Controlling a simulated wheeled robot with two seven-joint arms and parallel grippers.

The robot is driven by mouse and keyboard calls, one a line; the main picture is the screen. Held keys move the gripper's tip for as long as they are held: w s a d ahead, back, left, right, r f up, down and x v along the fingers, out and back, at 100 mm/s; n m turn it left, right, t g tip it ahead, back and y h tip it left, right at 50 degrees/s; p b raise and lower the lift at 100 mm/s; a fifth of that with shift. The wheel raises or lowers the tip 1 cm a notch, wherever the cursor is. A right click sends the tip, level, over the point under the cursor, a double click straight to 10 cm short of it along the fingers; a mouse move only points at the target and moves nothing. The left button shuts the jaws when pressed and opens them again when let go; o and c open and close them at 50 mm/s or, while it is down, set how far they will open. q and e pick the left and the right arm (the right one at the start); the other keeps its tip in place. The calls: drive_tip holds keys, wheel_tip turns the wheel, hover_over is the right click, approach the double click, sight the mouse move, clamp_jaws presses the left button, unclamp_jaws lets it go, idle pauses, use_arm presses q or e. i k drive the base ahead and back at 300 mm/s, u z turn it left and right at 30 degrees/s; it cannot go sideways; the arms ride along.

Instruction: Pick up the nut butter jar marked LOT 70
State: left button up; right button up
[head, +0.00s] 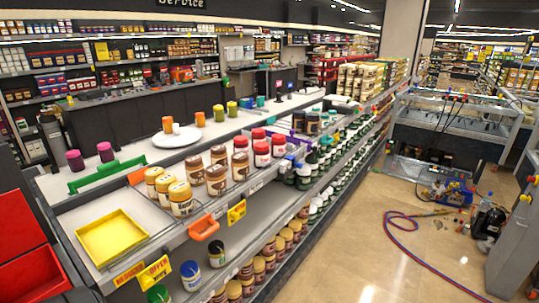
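Several jars stand on the top shelf in the middle of the head view. Some have cream-yellow lids, such as the front cream-lidded jar (181,199). Behind them stand brown-lidded jars (215,180) and red-lidded jars (262,153). These look like nut butter jars, but the print is too small to read, so I cannot tell which one is marked LOT 70. More brown jars (248,276) stand on the lower shelf. Neither of my grippers shows in this view.
A yellow tray (82,235) sits empty at the shelf's near left end. Orange (204,227) and green (85,184) clip-like pieces stick out along the shelf. Red bins (30,275) stand at the left. Open floor lies right, with a hose (408,245) and a pump (488,222).

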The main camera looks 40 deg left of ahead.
sight(240, 163)
drive_tip(key=i, duration=2.45)
drive_tip(key=u, duration=2.55)
